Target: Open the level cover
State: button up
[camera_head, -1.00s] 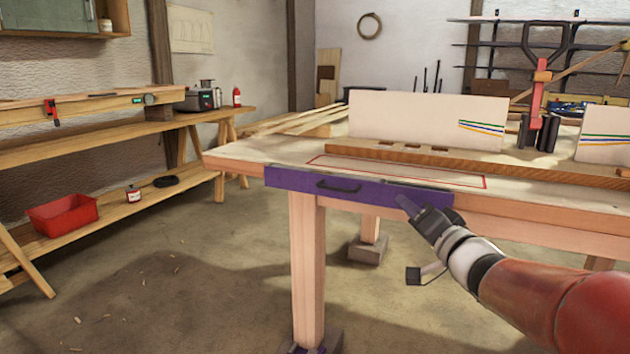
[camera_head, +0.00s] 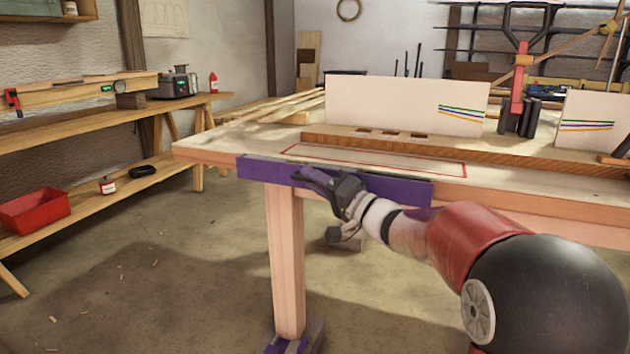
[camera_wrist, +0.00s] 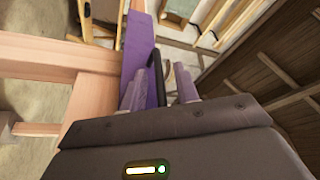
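A long purple panel (camera_head: 400,190), which I take for the level cover, runs along the front edge of the workbench. It looks upright and flush with the bench. My gripper (camera_head: 315,176) is at its front face, left of its middle, and hides the panel's handle in the head view. In the wrist view the black bar handle (camera_wrist: 157,72) stands out from the purple panel (camera_wrist: 135,45). My gripper's fingers (camera_wrist: 162,90) are apart, one on each side of the handle. I cannot tell whether either finger touches it.
The workbench top (camera_head: 225,145) carries a red outlined rectangle, a slotted wooden rail (camera_head: 460,160) and a white board (camera_head: 390,105). A side bench at left holds a beam with a red clamp (camera_head: 12,98); a red bin (camera_head: 35,210) is below.

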jog(key=shift+c, duration=0.2)
grip_shut()
jog(key=shift+f, duration=0.1)
jog(key=shift+s+a+f+n+g+y+b, duration=0.15)
jog(key=shift+s+f+n+g+y+b, duration=0.4)
jog(key=shift+n+b, duration=1.45)
jog(key=shift+s+a+f+n+g+y+b, duration=0.1)
jog(key=shift+f+n+g+y+b, duration=0.8)
jog(key=shift+n, duration=1.55)
jog(key=shift+s+a+f+n+g+y+b, duration=0.15)
jog(key=shift+s+f+n+g+y+b, duration=0.45)
jog(key=shift+n+b, duration=1.65)
jog(key=shift+w+r+y, duration=0.25)
jog(key=shift+r+y, duration=0.1)
